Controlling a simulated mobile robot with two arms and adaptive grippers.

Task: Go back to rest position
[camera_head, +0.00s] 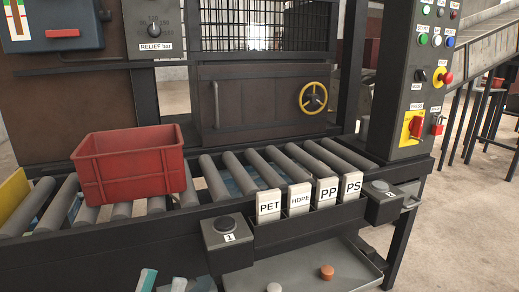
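Only the tips of my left gripper (165,282) show, at the bottom edge left of centre. They look teal and grey and stand apart, with nothing seen between them. They are in front of and below the roller conveyor (215,180). The rest of this gripper is cut off by the frame. My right gripper is not in view.
A red crate (130,168) sits on the rollers at the left. Label cards PET, HDPE, PP and PS (352,187) stand along the front rail, between button boxes 1 (227,245) and 2 (384,204). A lower tray (345,270) holds small pieces.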

